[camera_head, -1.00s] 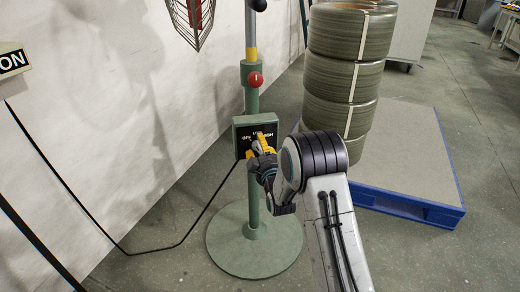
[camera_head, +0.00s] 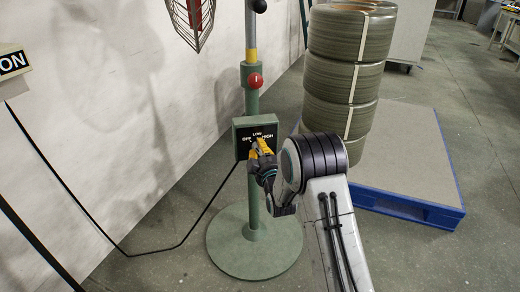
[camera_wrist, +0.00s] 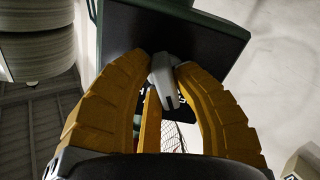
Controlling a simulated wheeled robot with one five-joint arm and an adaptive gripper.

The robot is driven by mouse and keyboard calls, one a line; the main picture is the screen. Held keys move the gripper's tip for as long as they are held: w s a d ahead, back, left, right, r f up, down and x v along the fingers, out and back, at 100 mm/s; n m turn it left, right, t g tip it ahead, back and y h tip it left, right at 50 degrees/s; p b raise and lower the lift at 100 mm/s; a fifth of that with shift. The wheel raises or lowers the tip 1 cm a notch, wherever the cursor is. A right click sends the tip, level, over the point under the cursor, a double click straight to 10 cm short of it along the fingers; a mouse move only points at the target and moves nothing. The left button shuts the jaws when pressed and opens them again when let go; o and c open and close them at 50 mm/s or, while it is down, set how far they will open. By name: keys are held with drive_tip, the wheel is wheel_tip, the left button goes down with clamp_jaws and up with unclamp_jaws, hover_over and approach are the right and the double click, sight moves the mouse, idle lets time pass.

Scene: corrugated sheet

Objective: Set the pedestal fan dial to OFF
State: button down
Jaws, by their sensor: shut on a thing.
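My gripper (camera_head: 258,148) is at the lower middle of this face and covers the dial there. In the wrist view, the yellow fingers (camera_wrist: 166,68) close around a grey dial (camera_wrist: 166,84) in front of the dark panel (camera_wrist: 180,35). The dial's pointing direction against the labels is hard to tell.
A red knob (camera_head: 255,80) sits on the pole above the box. A stack of coils (camera_head: 342,85) stands on a blue-edged pallet (camera_head: 420,180) at right. A cable (camera_head: 150,250) runs along the floor by the left wall. Floor around the base is mostly clear.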

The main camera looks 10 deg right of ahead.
drive_tip(key=shift+r+n, duration=0.15)
drive_tip(key=shift+n, duration=1.35)
drive_tip(key=c, duration=1)
unclamp_jaws()
drive_tip(key=shift+s, duration=0.1)
drive_tip(key=shift+s, duration=5.9)
